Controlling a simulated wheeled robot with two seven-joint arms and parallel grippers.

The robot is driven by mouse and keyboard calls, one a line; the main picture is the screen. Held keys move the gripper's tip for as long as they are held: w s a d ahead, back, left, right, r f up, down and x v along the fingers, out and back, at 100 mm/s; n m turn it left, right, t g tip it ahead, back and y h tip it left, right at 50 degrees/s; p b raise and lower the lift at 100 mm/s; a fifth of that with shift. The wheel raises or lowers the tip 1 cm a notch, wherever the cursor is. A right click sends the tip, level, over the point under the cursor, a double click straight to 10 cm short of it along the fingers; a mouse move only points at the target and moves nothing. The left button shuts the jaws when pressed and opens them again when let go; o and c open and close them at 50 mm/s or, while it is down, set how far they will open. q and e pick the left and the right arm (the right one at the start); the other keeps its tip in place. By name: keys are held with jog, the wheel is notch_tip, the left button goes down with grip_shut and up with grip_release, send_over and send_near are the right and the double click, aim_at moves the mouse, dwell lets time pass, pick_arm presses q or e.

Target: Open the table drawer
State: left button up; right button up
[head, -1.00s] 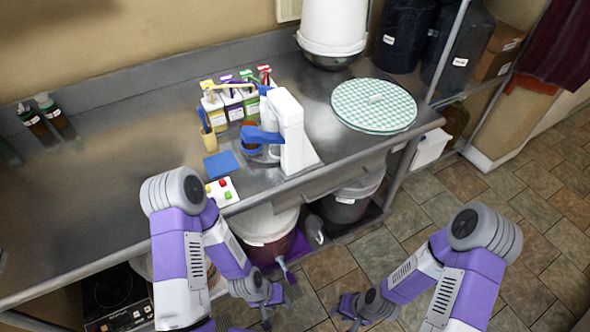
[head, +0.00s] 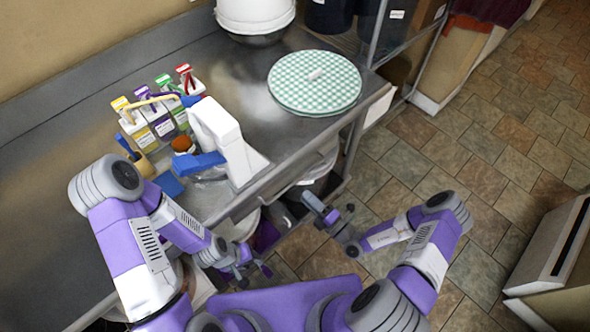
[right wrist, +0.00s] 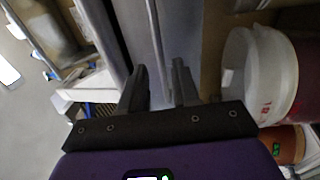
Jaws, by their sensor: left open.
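The metal table (head: 72,112) has its drawer (head: 296,184) under the front edge; the drawer front is seen at a steep angle and looks shut. In the right wrist view a grey metal face (right wrist: 138,32) with a long thin bar, apparently the drawer front and handle, lies ahead of the fingers. My right gripper (head: 312,206) is close to the table front. In the right wrist view its fingers (right wrist: 160,84) are apart with nothing clearly held between them. My left gripper (head: 256,272) is open and empty, low in front of the table.
A white and blue device (head: 222,140), several labelled bottles (head: 160,118) and a checkered round lid (head: 314,82) stand on the table. A white bucket (right wrist: 248,75) is beside my right gripper. Tiled floor (head: 420,150) is open to the right.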

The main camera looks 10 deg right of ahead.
aim_at(297, 180)
jog(key=shift+m+t+h, duration=0.3)
jog(key=shift+m+h, duration=0.2)
jog(key=shift+m, duration=0.1)
jog(key=shift+w+d+b+x, duration=0.1)
jog(key=shift+d+x, duration=0.1)
jog(key=shift+x, duration=1.05)
jog(key=shift+w+d+b+x, duration=0.15)
jog(key=shift+x, duration=1.1)
jog(key=shift+w+d+b+x, duration=0.1)
jog(key=shift+d+x, duration=0.1)
jog(key=shift+x, duration=1.05)
grip_shut()
